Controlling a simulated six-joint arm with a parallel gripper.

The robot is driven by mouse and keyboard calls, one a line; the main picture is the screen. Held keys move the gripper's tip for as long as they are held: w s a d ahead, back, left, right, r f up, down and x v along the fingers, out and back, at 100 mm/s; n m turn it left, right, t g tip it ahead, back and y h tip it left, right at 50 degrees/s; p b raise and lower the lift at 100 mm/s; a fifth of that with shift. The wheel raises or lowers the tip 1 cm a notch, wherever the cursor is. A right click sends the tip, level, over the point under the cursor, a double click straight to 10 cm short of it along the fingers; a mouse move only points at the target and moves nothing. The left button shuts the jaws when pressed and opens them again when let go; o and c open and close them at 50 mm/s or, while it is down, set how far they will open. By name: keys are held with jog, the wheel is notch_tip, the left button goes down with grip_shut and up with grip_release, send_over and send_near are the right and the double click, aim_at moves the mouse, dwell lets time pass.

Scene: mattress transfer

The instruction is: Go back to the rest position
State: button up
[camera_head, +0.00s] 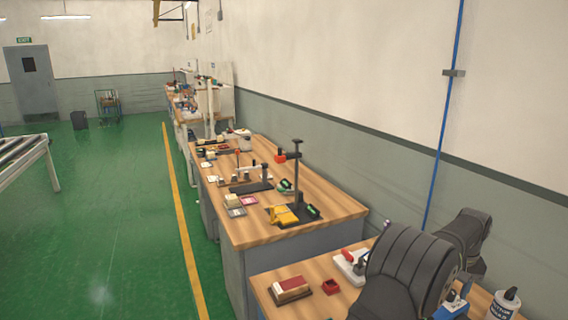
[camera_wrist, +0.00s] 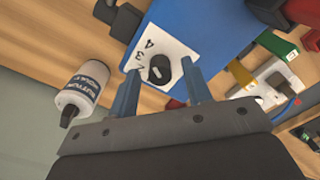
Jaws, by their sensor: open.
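My gripper (camera_wrist: 161,70) shows in the wrist view with its two blue-grey fingers spread apart and nothing clearly held between them. Beyond the fingertips is a blue box (camera_wrist: 205,32) with a white numbered label and a black knob (camera_wrist: 159,68). The knob appears in the gap between the fingers; I cannot tell how far beyond them it is. In the head view my dark grey arm fills the lower right over the near bench, and the fingers cannot be made out there.
A white bottle (camera_wrist: 78,95) stands left of the fingers; it also shows in the head view (camera_head: 503,305). A white device (camera_wrist: 268,88) lies to the right. On the near bench are a brown-red box (camera_head: 291,289) and small red tray (camera_head: 330,287). A wall (camera_head: 400,165) runs behind.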

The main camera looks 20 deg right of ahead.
jog(key=shift+n, duration=0.6)
